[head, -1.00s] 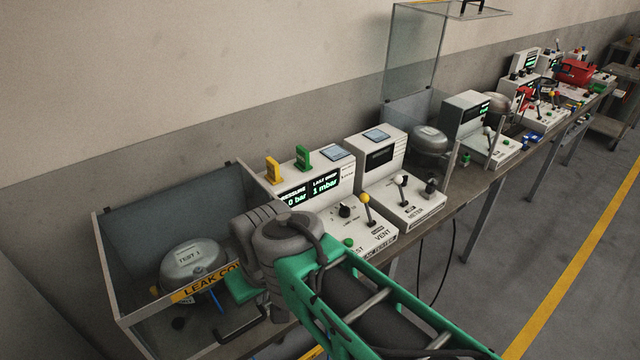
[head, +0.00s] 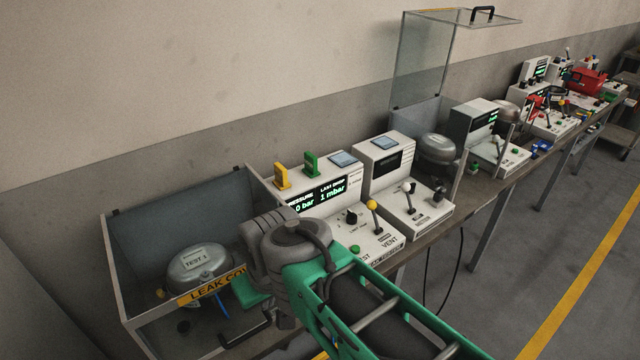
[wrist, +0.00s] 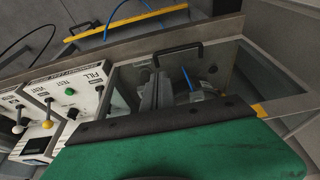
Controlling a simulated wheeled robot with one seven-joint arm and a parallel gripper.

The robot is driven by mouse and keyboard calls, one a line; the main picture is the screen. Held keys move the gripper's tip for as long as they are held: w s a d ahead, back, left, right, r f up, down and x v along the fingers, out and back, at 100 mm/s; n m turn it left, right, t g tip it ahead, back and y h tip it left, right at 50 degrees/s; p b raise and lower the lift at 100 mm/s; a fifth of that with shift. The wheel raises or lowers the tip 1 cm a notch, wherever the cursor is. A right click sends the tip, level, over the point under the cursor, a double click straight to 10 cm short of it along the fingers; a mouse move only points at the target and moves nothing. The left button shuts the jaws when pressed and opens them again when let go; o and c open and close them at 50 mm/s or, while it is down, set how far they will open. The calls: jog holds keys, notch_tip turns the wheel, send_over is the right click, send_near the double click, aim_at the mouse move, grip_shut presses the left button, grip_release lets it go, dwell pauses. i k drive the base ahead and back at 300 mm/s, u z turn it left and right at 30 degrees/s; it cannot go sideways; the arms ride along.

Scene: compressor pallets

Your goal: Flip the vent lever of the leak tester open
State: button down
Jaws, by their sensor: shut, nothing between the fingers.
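The leak tester (head: 345,190) is a white console with a green-lit display. Its vent lever (head: 372,205) has a yellow knob on a dark stalk, standing roughly upright beside the word VENT. The yellow knob also shows at the left of the wrist view (wrist: 47,124). My gripper (wrist: 157,90) is shut and empty, its grey fingers well to one side of the lever and apart from it. It is over or near the clear-walled test box; the exact height cannot be told. In the head view my arm hides the fingers and part of the console.
The test box (head: 122,285) holds a grey compressor (head: 198,265) and has a black handle (head: 245,335). A green button (head: 354,249) and a dark knob (head: 351,218) sit near the lever. A meter (head: 385,165) with its own lever stands to the right.

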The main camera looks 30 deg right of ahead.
aim_at(371, 205)
jog(key=u, duration=0.9)
jog(key=k, duration=0.75)
jog(key=z, duration=1.05)
jog(key=i, duration=0.25)
jog(key=z, duration=0.05)
